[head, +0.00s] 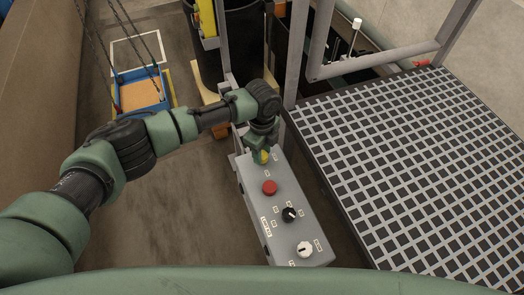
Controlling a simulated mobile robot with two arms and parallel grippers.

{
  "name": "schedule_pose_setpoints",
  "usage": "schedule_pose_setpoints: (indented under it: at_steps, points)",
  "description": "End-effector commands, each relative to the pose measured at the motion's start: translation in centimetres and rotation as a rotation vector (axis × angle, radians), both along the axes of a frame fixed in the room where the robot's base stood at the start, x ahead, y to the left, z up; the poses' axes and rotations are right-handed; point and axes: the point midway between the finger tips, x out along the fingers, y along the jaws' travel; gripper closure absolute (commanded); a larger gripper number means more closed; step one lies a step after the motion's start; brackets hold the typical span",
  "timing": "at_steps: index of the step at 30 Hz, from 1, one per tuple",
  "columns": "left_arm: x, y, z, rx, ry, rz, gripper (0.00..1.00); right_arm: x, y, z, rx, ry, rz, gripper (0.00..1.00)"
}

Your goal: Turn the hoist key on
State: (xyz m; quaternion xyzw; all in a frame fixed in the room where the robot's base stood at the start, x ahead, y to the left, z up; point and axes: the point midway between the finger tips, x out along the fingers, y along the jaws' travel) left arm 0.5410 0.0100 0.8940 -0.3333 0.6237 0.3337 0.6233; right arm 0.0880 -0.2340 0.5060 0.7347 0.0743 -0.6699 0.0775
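A grey control box (250,208) stands in the middle of the head view. On its top are a red button (270,187), a black rotary knob (289,215) with a light pointer mark, and a white knob (304,249) at the near end. My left gripper (262,155) points down at the far end of the box, beyond the red button. A small yellow patch shows at its fingertips. The gripper hides what is under it, and I cannot make out the hoist key or whether the fingers hold anything. My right gripper is not in view.
A grated platform (400,160) lies right of the box, with grey rails (318,45) behind it. A blue-framed tray (140,92) hangs on chains at the upper left. A dark round container (245,45) stands behind the box. Floor left of the box is clear.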

Motion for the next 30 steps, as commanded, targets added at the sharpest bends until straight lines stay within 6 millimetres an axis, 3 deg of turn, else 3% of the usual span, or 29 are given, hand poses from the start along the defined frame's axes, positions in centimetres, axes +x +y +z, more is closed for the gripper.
schedule_pose_setpoints:
  at_steps: [14, 30]
  points:
    - [0.0, 0.0, 0.2, 0.0, 0.002, 0.119, 1.0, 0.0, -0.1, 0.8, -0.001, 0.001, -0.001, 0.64]
    - [0.0, -0.1, 0.4, 0.0, 0.003, 0.605, 1.0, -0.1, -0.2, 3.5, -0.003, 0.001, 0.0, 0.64]
